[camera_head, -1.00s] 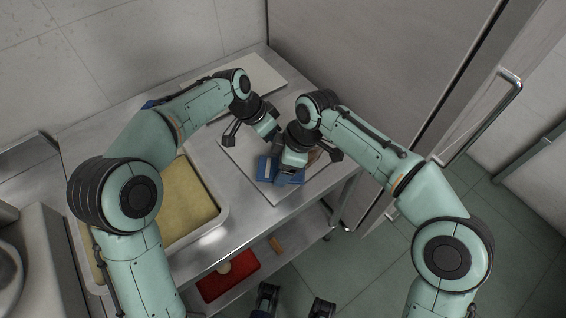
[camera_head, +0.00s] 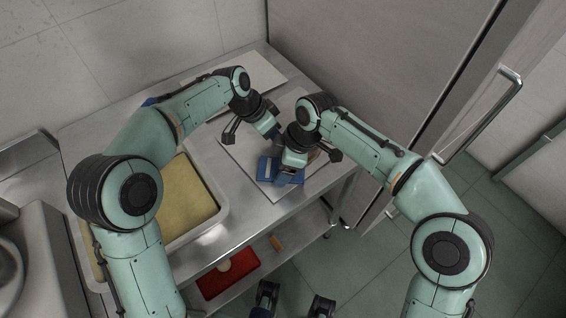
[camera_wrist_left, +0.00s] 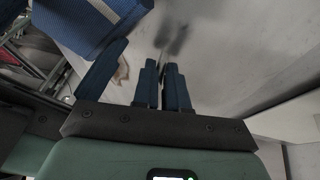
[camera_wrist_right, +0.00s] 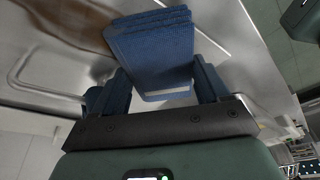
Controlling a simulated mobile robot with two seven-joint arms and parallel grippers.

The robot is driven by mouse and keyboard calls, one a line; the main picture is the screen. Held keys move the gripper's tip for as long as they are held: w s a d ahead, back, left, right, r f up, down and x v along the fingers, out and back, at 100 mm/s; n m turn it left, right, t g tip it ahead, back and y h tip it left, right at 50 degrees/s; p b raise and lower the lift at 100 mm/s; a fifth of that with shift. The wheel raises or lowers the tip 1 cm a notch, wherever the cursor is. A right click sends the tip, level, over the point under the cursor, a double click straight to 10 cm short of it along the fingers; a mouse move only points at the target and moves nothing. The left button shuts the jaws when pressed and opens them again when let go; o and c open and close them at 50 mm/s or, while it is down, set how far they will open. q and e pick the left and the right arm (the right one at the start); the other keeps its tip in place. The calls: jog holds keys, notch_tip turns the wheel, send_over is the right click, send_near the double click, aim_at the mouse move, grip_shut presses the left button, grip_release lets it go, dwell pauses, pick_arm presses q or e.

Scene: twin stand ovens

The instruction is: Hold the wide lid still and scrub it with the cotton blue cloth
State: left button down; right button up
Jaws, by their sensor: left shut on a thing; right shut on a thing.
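The wide lid (camera_head: 232,158) is a flat, light grey metal sheet lying on the steel table. Its raised border shows in the right wrist view (camera_wrist_right: 40,88). My left gripper (camera_wrist_left: 161,75) is shut at the lid; the part it grips is mostly hidden by its fingers. The blue cloth (camera_head: 267,168) is a folded pad with a pale stripe, also seen in the left wrist view (camera_wrist_left: 92,22). My right gripper (camera_head: 293,160) is shut on the cloth (camera_wrist_right: 152,48) and holds it at the lid. A brown patch (camera_wrist_right: 80,25) shows beside the cloth.
A large tray with a yellowish inside (camera_head: 224,207) stands left of the lid. A pale board (camera_head: 262,72) lies at the back of the table. A red tray (camera_head: 222,283) is on the lower shelf. A tall grey cabinet (camera_head: 370,60) stands close behind and right.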

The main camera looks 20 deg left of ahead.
aim_at(316, 150)
jog(key=shift+w+d, duration=0.55)
jog(key=shift+w, duration=0.25)
jog(key=shift+w+d, duration=0.55)
jog(key=shift+w, duration=0.3)
jog(key=shift+w+d, duration=0.55)
jog(key=shift+w, duration=0.25)
jog(key=shift+w+d+f, duration=0.1)
jog(key=shift+w+d, duration=0.7)
jog(key=shift+w, duration=0.3)
jog(key=c, duration=0.4)
jog(key=shift+o, duration=1.1)
jog(key=shift+w+d, duration=0.75)
jog(key=shift+w, duration=0.3)
jog(key=shift+w+d, duration=0.55)
jog(key=shift+w, duration=0.15)
jog(key=shift+c, duration=0.2)
jog(key=shift+w, duration=0.1)
jog(key=shift+w+d, duration=0.9)
jog(key=shift+w, duration=0.05)
